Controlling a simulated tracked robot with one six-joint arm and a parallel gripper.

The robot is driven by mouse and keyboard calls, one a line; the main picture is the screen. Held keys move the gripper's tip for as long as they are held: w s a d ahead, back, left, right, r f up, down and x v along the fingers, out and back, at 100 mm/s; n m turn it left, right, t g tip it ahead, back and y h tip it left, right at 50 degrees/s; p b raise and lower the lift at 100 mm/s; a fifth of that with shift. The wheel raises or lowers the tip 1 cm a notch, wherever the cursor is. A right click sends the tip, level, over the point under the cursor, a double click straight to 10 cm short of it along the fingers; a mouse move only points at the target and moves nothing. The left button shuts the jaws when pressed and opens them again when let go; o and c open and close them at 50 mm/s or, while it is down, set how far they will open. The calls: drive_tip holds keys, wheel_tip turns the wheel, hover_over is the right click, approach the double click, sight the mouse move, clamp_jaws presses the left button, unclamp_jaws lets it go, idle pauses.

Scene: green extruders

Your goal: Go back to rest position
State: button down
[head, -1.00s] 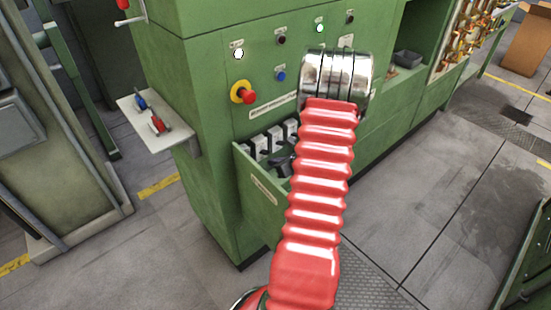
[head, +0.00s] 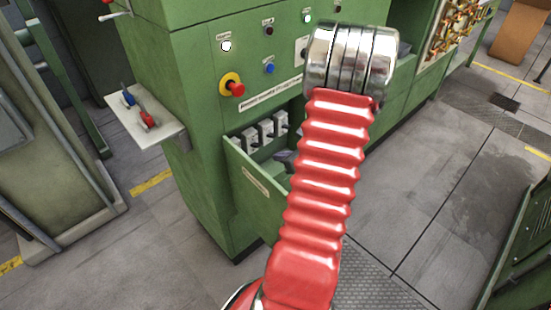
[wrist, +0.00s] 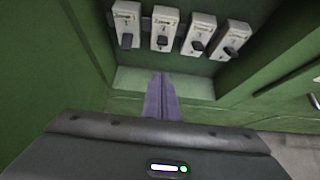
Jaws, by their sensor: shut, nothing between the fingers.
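My gripper (wrist: 162,97) shows in the wrist view as two purple-grey fingers pressed together, shut and empty. It points toward the inside of the open green drawer or flap (head: 252,190), below a row of white switch boxes with black knobs (wrist: 163,28). The gap between the fingertips and the switch boxes cannot be told exactly. In the head view, my red ribbed arm and its silver joint stand in front of the green cabinet (head: 200,120) and hide most of the gripper.
A red emergency button with a yellow collar (head: 233,85) sticks out of the cabinet front. A white shelf (head: 165,130) with red and blue tools juts out at left. A green frame (head: 525,250) stands at right. Grey floor (head: 430,200) is clear between.

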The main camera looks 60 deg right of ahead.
drive_tip(key=shift+s+r, duration=0.35)
drive_tip(key=shift+r, duration=0.05)
drive_tip(key=shift+a, duration=0.1)
idle(0.3)
